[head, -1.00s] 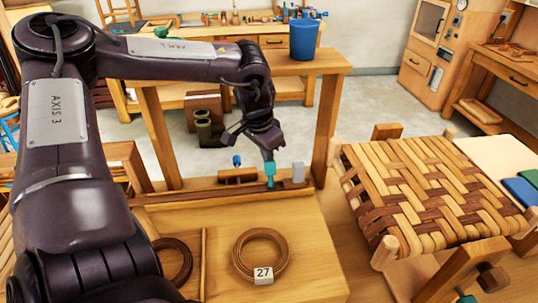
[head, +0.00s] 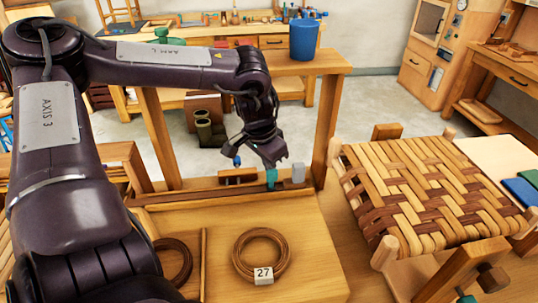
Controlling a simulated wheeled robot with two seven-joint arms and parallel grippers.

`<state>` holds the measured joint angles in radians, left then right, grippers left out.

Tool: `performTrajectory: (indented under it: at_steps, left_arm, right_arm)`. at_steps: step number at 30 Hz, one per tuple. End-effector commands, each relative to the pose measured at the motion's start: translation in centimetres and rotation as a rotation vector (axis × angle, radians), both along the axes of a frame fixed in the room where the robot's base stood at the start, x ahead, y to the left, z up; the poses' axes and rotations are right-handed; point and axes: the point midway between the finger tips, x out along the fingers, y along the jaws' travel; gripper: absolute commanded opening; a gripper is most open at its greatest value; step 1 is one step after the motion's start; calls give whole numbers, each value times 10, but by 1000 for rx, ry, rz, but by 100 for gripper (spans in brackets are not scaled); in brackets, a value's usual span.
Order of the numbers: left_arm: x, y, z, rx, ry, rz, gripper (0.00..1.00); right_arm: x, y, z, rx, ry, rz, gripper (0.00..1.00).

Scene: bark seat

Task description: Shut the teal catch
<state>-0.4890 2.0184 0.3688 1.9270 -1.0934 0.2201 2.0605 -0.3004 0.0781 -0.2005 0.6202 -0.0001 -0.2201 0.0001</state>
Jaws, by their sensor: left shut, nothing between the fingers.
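The teal catch (head: 271,180) is a small upright piece on the wooden rail at the back edge of the bench top, just left of a grey block (head: 298,173). My left gripper (head: 271,162) comes down from above with its fingers shut and empty. Its fingertips are right at the top of the catch and overlap it in the head view. I cannot tell whether they touch it. The fingertips hide part of the catch's top. My right gripper is not in view.
A coil tagged 27 (head: 260,250) lies on the bench top in front. A woven seat (head: 425,185) stands to the right. A blue bucket (head: 303,39) is behind.

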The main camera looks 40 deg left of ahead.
Motion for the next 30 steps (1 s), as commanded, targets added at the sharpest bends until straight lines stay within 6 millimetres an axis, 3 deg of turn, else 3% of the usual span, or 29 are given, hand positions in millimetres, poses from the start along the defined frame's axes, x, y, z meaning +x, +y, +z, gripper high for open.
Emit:
performTrajectory:
  at_steps: [16, 30]
  left_arm:
    - [-3, -3, 3, 0, 0, 0, 0]
    - [2, 3, 47, 0, -1, 0, 0]
  right_arm:
    - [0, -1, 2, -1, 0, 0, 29]
    - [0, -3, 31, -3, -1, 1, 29]
